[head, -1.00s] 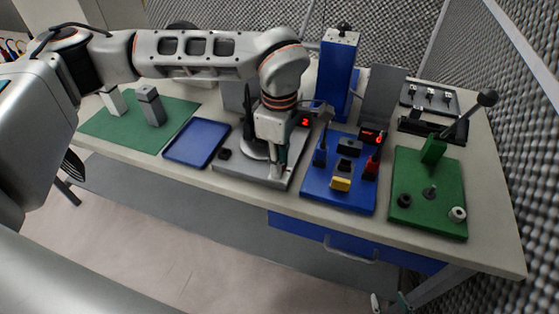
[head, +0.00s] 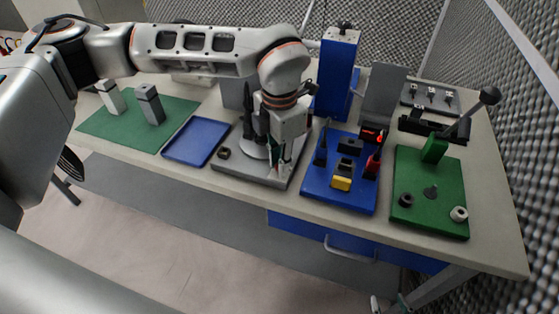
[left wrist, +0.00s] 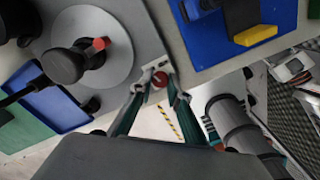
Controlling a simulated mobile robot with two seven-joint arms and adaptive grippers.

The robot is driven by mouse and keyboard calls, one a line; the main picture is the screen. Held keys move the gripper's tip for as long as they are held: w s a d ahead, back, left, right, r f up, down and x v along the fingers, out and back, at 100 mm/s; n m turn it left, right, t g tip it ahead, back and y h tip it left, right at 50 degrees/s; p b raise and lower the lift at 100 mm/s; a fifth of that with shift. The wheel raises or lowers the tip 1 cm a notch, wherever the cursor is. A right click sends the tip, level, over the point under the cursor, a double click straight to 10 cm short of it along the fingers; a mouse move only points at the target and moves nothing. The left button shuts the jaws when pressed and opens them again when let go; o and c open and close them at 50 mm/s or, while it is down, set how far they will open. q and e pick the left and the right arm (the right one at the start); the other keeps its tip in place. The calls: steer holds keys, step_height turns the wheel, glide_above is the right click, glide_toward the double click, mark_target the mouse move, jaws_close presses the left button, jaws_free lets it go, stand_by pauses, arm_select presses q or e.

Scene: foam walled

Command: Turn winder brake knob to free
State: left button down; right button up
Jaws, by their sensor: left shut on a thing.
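The winder's grey base (head: 232,166) stands at the middle of the bench. In the left wrist view its grey disc (left wrist: 122,58) carries a black hub (left wrist: 64,66) and a small red part (left wrist: 100,45). A small red knob (left wrist: 160,79) sits at the base's edge, partly hidden by fingertips. My left gripper (head: 279,171) points down at the front right corner of the base; in the left wrist view its fingers (left wrist: 158,76) are shut on the red knob. Knob markings are not readable. My right gripper (head: 390,303) is low at the bottom edge, its fingertips apart, away from the bench.
A blue tray (head: 197,142) lies left of the winder. A blue board (head: 330,197) with black, red and yellow parts is close on the right, below a tall blue column (head: 336,75). A green board (head: 430,212) with a lever lies farther right.

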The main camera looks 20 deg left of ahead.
arm_select(q)
steer(key=n, duration=0.5)
stand_by(0.6)
steer(key=c, duration=1.9)
jaws_free()
step_height(320, 180, up, 12)
